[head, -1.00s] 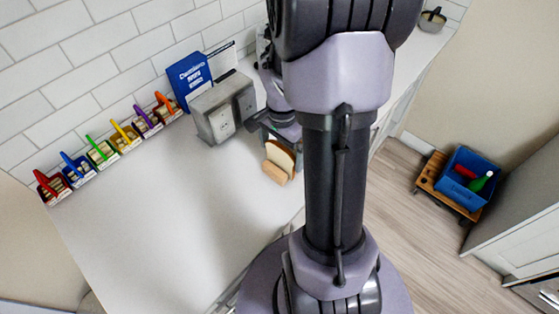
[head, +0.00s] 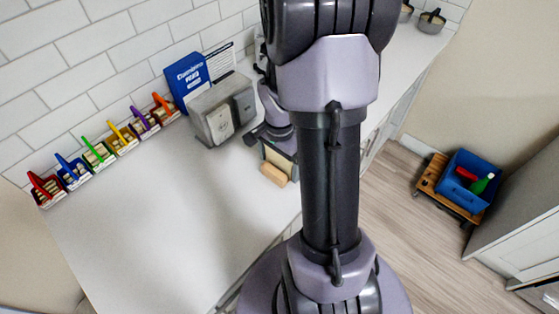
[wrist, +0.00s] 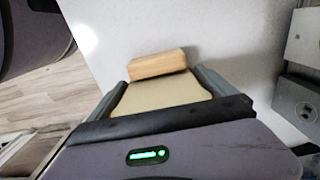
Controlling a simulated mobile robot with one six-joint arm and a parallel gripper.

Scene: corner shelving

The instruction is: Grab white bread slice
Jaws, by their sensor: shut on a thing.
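The white bread slice (wrist: 165,93) is a pale, flat piece between the two fingers of my gripper (wrist: 162,80) in the wrist view. The fingers lie along its left and right sides, shut on it. A light wooden block (wrist: 157,63) is just beyond the slice's far edge; I cannot tell whether they touch. In the head view my gripper (head: 279,155) is over the counter, with the wooden block (head: 274,174) just in front of it. My arm and gripper hide most of the slice there.
A grey toaster (head: 222,112) stands on the counter (head: 165,210) left of my gripper, before a blue box (head: 189,80). Several small containers with coloured handles line the wall. The counter's front-left area is clear. A blue bin (head: 468,180) is on a low wooden stand at right.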

